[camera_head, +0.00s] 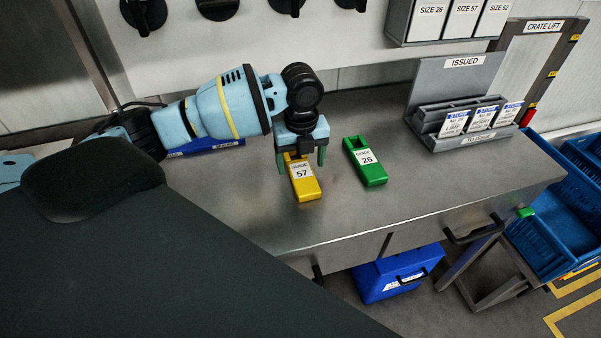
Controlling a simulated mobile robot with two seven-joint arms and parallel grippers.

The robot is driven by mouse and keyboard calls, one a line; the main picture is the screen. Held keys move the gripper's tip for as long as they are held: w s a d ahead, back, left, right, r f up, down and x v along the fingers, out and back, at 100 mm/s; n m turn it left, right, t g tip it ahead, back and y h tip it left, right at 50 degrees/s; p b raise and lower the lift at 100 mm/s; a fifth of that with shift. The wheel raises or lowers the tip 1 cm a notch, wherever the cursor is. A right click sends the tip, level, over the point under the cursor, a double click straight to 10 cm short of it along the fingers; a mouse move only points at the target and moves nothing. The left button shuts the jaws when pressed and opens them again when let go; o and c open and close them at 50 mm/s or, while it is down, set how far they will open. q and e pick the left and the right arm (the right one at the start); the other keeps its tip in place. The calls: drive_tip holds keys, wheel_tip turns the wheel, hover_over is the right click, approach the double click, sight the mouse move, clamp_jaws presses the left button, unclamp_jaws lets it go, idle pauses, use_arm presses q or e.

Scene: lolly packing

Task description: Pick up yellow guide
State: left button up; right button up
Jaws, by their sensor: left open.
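The yellow guide (304,186) lies on the grey metal worktop and bears a white label reading "GUIDE 57". My left gripper (301,163) reaches in from the left and points down at the far end of the yellow guide. Its jaws are open, with one green finger on each side of the guide; the far end of the guide is partly hidden by the gripper. I cannot tell whether the fingers touch it. My right gripper is not in view.
A green guide (371,173) marked 26 lies just right of the yellow one. A grey "ISSUED" rack (449,77) with several cards stands at the back right. A blue item (213,146) lies behind my left arm. The worktop's front middle (420,196) is clear.

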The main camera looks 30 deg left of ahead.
use_arm(q)
drive_tip(key=shift+f, duration=1.2)
drive_tip(key=c, duration=1.2)
drive_tip(key=shift+r, duration=0.1)
drive_tip(key=shift+r, duration=0.5)
wheel_tip(320, 180, up, 2)
drive_tip(key=shift+r, duration=0.15)
drive_tip(key=s+d, duration=0.2)
drive_tip(key=d, duration=0.2)
drive_tip(key=s+d+r, duration=0.1)
drive_tip(key=s+d, duration=0.2)
drive_tip(key=d, duration=0.2)
drive_tip(key=s+d, duration=0.3)
drive_tip(key=d, duration=0.1)
drive_tip(key=shift+s+d+r, duration=0.2)
drive_tip(key=shift+d+r, duration=0.1)
drive_tip(key=shift+d, duration=0.05)
